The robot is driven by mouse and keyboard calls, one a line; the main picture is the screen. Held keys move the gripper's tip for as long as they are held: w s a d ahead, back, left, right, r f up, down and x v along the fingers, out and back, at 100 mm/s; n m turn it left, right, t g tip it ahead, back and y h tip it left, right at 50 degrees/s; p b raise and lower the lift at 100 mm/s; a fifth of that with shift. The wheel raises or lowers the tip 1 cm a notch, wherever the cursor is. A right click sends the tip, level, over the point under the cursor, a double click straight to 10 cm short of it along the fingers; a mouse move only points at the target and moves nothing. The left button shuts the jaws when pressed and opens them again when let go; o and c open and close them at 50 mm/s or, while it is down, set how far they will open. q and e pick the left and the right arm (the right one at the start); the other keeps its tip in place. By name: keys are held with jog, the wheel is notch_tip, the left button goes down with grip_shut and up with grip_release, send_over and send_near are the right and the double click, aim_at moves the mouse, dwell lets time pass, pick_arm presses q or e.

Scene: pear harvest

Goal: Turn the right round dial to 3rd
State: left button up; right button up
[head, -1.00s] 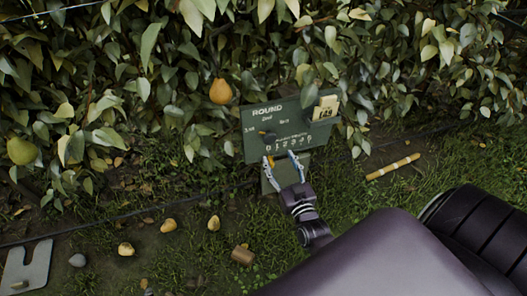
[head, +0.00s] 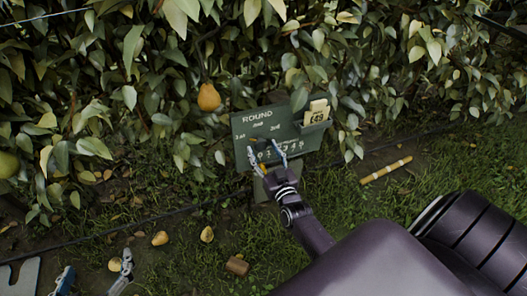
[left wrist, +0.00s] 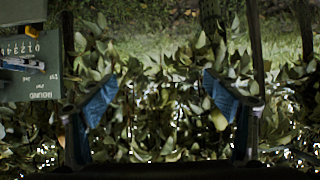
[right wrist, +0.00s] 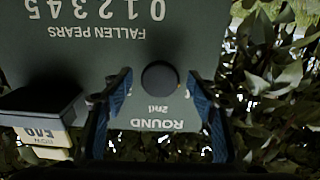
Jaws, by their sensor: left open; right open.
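The green sign board (head: 240,122) stands at the hedge, with ROUND and 1st, 2nd and 3rd lettered on it. It shows upside down in the right wrist view (right wrist: 70,45). The dark round dial (right wrist: 160,77) sits below the 2nd mark; I cannot see where it points. My right gripper (head: 265,152) is open at the board. In the right wrist view its fingers (right wrist: 158,85) lie on either side of the dial, with gaps. My left gripper (head: 95,275) is open and empty at the lower left, and its fingers show apart in its wrist view (left wrist: 165,90).
A box with cards (head: 316,121) is fixed to the board's right side. A pear (head: 208,97) hangs beside the board. Fallen pears (head: 160,238) and a brown stub (head: 237,266) lie on the grass. A yellow stick (head: 385,170) lies to the right.

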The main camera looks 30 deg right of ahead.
jog(key=shift+c, duration=0.3)
jog(key=c, duration=1.1)
